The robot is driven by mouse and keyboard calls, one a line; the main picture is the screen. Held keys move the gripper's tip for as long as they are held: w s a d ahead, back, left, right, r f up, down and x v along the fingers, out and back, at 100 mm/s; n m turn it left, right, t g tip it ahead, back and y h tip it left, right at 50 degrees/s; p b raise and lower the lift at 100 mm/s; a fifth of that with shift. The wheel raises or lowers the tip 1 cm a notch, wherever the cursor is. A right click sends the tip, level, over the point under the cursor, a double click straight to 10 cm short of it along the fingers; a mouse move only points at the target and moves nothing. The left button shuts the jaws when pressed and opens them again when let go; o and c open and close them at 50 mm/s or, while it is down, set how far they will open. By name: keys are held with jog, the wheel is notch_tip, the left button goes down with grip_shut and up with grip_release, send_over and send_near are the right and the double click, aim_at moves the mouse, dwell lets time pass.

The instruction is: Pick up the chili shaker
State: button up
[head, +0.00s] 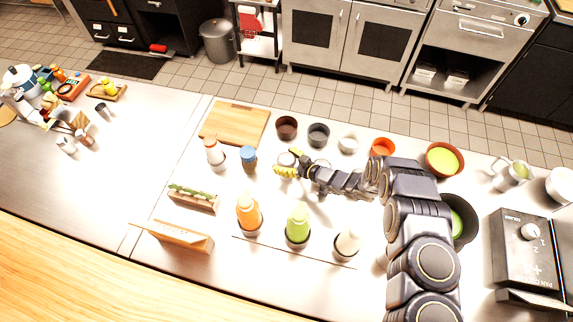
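I cannot read labels; the reddish-topped one looks most like the chili shaker. My gripper (288,163) reaches in from the right, low over the counter, with its yellow fingertips parted. The silver-grey container is right at the fingertips and partly hidden by them. I cannot tell whether they touch it. The blue container stands apart, left of the gripper, and the reddish-topped one is farther left.
Orange (249,214), green (298,224) and white (347,243) bottles stand in front. A cutting board (236,124) and small bowls (287,127) lie behind. A wooden herb box (194,197) is at left.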

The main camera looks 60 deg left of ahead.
jog(key=shift+c, duration=0.5)
